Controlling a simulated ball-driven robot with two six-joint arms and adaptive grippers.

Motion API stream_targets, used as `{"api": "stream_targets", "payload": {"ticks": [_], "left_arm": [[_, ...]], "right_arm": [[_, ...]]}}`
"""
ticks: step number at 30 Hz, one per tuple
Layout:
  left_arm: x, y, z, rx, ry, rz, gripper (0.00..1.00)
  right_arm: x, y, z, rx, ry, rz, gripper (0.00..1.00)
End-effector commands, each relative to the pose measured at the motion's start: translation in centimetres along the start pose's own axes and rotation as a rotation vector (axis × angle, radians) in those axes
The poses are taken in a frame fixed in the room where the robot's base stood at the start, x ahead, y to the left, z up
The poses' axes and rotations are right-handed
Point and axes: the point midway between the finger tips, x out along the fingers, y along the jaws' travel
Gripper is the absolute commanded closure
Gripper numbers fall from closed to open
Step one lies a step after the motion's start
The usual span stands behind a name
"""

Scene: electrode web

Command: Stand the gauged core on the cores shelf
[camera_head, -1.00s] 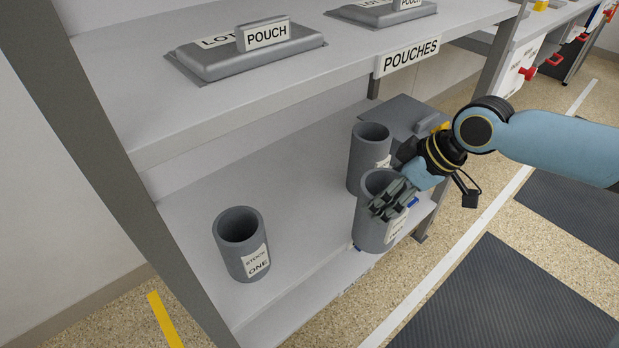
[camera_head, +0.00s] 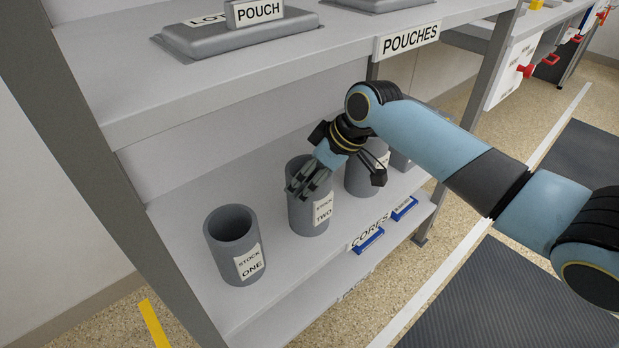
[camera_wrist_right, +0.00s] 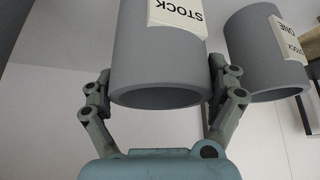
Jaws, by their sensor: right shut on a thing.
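The grey hollow core labelled STOCK TWO (camera_head: 310,215) is upright at the cores shelf (camera_head: 285,262), right of the core labelled STOCK ONE (camera_head: 232,250). My right gripper (camera_head: 302,182) is shut on the STOCK TWO core near its top. In the right wrist view the held core (camera_wrist_right: 158,60) sits between the two fingers (camera_wrist_right: 160,105), with part of its label showing. The STOCK ONE core (camera_wrist_right: 262,50) is close by at its right. I cannot tell whether the held core's base touches the shelf. My left gripper is not in view.
Another grey core (camera_head: 360,180) stands to the right, partly behind my right arm. The upper POUCHES shelf (camera_head: 250,85) overhangs.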

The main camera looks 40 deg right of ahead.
Motion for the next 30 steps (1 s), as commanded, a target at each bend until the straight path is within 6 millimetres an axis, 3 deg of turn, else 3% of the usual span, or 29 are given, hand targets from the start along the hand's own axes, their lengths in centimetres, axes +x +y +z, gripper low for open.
{"api": "stream_targets", "payload": {"ticks": [6,7,9,20,23,28,30], "left_arm": [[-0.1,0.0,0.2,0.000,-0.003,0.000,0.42],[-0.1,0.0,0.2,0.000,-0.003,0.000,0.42],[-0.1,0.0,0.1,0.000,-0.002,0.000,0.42],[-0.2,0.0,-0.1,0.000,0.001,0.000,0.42],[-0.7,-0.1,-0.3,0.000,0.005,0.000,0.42],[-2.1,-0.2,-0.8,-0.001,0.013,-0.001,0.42],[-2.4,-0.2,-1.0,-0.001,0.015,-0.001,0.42]], "right_arm": [[-0.1,0.0,0.0,0.000,0.000,0.000,0.68],[0.0,0.0,0.1,0.000,-0.002,0.000,0.09],[0.0,0.0,0.1,0.000,-0.002,0.000,0.00],[-0.3,0.0,0.0,0.000,-0.001,0.001,0.00],[-1.5,0.1,0.0,-0.002,-0.001,0.002,0.00],[-5.4,0.2,-0.2,-0.004,0.000,0.004,0.00],[-6.3,0.1,1.8,-0.004,-0.010,0.002,0.00]]}}
